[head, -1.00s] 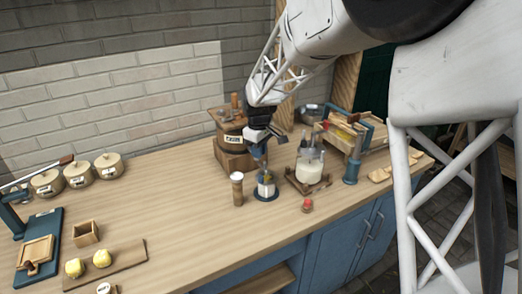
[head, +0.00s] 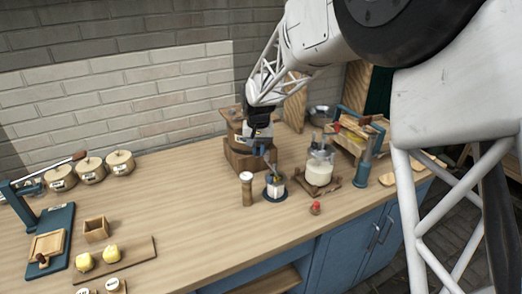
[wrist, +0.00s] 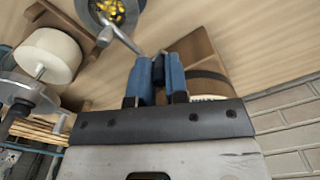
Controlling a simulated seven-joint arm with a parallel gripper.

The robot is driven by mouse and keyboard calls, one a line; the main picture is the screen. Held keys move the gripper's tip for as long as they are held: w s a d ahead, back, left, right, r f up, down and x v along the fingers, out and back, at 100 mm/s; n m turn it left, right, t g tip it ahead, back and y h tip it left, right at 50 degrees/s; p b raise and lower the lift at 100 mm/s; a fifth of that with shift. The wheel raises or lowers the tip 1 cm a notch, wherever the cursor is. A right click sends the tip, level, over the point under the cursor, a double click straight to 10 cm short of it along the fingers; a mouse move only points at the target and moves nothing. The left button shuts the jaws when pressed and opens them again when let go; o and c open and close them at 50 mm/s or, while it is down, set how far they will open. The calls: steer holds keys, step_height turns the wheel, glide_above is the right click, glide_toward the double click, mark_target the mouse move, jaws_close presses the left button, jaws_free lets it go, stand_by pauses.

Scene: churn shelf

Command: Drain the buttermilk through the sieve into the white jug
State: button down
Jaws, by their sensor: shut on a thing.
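My gripper (head: 262,150) is shut on the thin metal handle of the sieve (wrist: 127,40). In the wrist view my blue fingers (wrist: 157,75) are close together at the handle's end. The sieve bowl shows at the top edge of that view with yellow lumps (wrist: 112,8) in it. In the head view the white jug (head: 275,191) stands on a dark blue round base, with yellow lumps at its top. The sieve is over the jug; I cannot tell whether it touches the rim. The jug's inside is hidden.
The wooden churn (head: 236,157) is behind my gripper, partly hidden. A glass jar of cream-coloured liquid (head: 318,174) on a wooden stand and a small red-topped item (head: 315,208) are to the right.

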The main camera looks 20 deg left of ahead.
steer(key=shift+w+a+m, duration=0.2)
steer(key=shift+a+m, duration=0.1)
steer(key=shift+m, duration=0.6)
steer(key=shift+w+a+m, duration=0.2)
steer(key=shift+a+m, duration=0.05)
steer(key=shift+m, duration=0.65)
steer(key=c, duration=1.1)
jaws_free()
steer(key=shift+r, duration=3.95)
